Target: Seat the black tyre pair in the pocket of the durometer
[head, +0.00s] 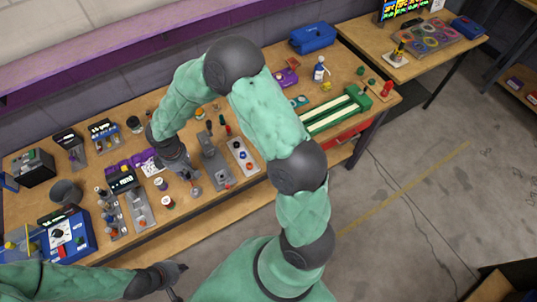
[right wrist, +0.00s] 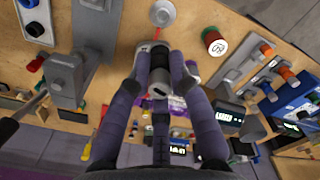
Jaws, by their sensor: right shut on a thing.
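The black tyre pair (right wrist: 160,62) appears as a short dark cylinder with a pale grey end, between the fingers of my right gripper (right wrist: 160,75) in the right wrist view. That gripper is shut on it, low over the bench. In the head view my right gripper (head: 188,177) hides most of the pair. A small grey round disc (right wrist: 162,12) lies just beyond the pair; it also shows in the head view (head: 195,190). I cannot tell which device is the durometer, and no pocket is clearly visible. My left gripper (head: 178,280) is open and empty, off the bench's front edge.
A grey upright device (head: 215,168) stands right of my right gripper, with a light panel of knobs (head: 242,156) beyond it. Panels with displays (head: 122,179) and a blue meter box (head: 68,235) stand to the left. A green track (head: 335,112) lies farther right.

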